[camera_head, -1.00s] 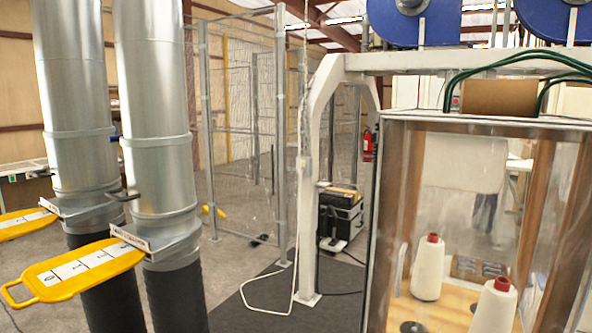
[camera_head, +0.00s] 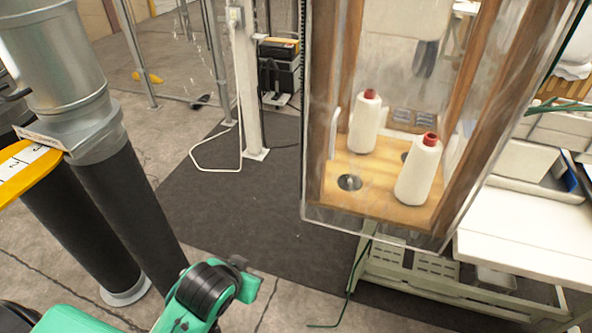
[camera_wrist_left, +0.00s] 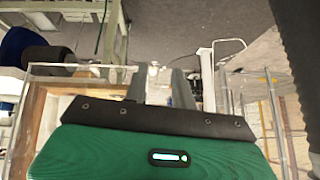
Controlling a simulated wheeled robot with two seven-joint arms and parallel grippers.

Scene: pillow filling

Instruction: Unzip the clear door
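The clear door (camera_head: 372,226) is a see-through sheet on the front of a wood-framed cabinet at the right of the head view. A dark toothed strip (camera_head: 303,55), perhaps a zipper, runs down its upper left edge; no pull can be made out. A pale curved piece (camera_head: 333,133) stands near the left side. My green left arm (camera_head: 190,305) enters low in the head view, left of and below the cabinet. In the left wrist view my left gripper (camera_wrist_left: 160,86) has its two grey fingers apart, with nothing seen between them. My right gripper is not in view.
White thread cones (camera_head: 366,122) stand on a wooden board inside the cabinet. Metal pipes with black hoses (camera_head: 125,185) stand at the left. A white workbench (camera_head: 525,235) adjoins the cabinet at right. The dark floor mat (camera_head: 225,195) is mostly clear.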

